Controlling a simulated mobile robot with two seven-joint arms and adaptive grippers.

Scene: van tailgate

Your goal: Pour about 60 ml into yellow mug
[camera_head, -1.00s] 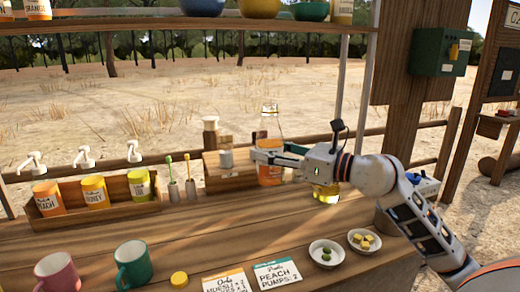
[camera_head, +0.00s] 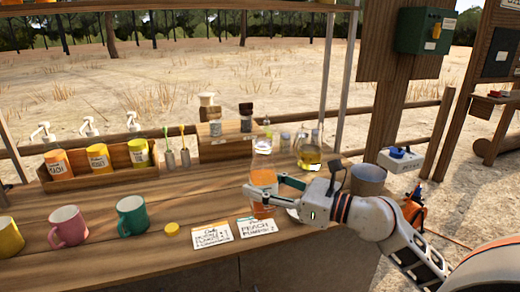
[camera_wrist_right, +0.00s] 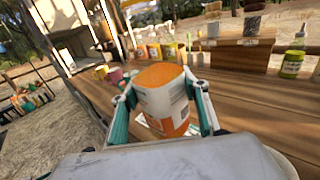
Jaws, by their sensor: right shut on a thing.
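The yellow mug (camera_head: 10,238) stands at the far left of the wooden counter in the head view, partly cut off by the picture edge. My right gripper (camera_head: 262,192) is shut around a clear bottle with orange contents (camera_head: 263,178). The bottle is about upright, beside the peach card, far to the right of the mug. In the right wrist view the orange bottle (camera_wrist_right: 163,98) with a white label sits between both fingers. Whether its base clears the counter is hard to tell. My left gripper is not in view.
A pink mug (camera_head: 68,226) and a green mug (camera_head: 132,215) stand between the yellow mug and the bottle. A yellow lid (camera_head: 171,229) and two cards (camera_head: 212,236) lie nearby. A pump rack (camera_head: 98,170) and a flask of yellow liquid (camera_head: 309,158) stand behind.

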